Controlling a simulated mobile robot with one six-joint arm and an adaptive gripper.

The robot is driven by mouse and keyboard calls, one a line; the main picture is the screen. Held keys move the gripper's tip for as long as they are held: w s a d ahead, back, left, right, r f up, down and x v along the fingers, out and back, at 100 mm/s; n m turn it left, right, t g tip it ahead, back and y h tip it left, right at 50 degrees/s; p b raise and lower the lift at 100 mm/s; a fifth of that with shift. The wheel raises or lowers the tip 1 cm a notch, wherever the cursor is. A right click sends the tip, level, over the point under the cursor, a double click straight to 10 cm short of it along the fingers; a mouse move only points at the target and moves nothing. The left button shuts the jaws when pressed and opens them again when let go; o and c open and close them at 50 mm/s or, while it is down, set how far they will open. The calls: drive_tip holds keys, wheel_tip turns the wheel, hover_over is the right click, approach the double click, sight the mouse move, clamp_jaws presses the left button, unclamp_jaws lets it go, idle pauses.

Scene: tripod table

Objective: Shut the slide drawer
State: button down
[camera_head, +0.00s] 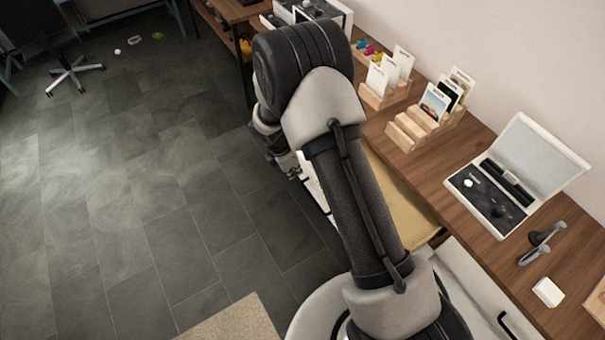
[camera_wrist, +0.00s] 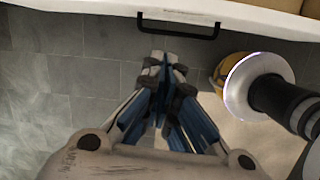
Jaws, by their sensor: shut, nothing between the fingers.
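The slide drawer (camera_head: 405,195) stands pulled out from under the wooden desk, its tan inside partly showing behind my arm in the head view. Its white front (camera_head: 316,187) faces the open floor. In the wrist view the white drawer front (camera_wrist: 100,5) runs along the top, with a black bar handle (camera_wrist: 180,32) on it. My gripper (camera_wrist: 166,60) is shut and empty, with its blue-and-dark fingers pointing towards the front, just below the handle in the picture. I cannot tell whether they touch it. In the head view my arm hides most of the gripper.
On the desk (camera_head: 465,195) are wooden card racks (camera_head: 425,125), an open case (camera_head: 490,205), a grey-and-black tool (camera_head: 542,243) and a white block (camera_head: 547,292). A white cabinet front with a black handle (camera_head: 507,325) is at lower right. The tiled floor (camera_head: 130,200) at left is largely clear.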

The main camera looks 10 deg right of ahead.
drive_tip(key=shift+n, duration=0.7)
drive_tip(key=b+x, duration=0.1)
drive_tip(key=x, duration=0.4)
drive_tip(key=d+b+x, duration=0.1)
drive_tip(key=x, duration=0.4)
drive_tip(key=b+x, duration=0.2)
drive_tip(key=x, duration=0.3)
drive_tip(key=shift+w+d+r, duration=0.15)
drive_tip(key=shift+d, duration=0.25)
drive_tip(key=shift+d, duration=0.1)
